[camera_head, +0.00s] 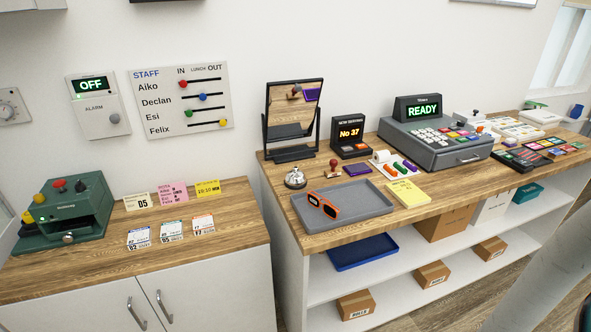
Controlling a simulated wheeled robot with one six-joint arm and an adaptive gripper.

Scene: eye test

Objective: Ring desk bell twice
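The desk bell (295,178) is a small silver dome with a button on top. It stands upright on the wooden counter (440,205), near its left end. It is just behind the back left corner of a grey tray (345,198) and in front of a framed mirror (294,105). Nothing touches its button. My gripper is not in view. A large pale grey tube at the lower right edge looks like part of my arm, but its end is out of the picture.
A stamp (333,170) stands right of the bell. Orange glasses (324,206) lie on the tray. A queue display (350,137) and cash register (435,130) stand farther right. A lower cabinet with a green machine (64,212) is at left. Space above the bell is clear.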

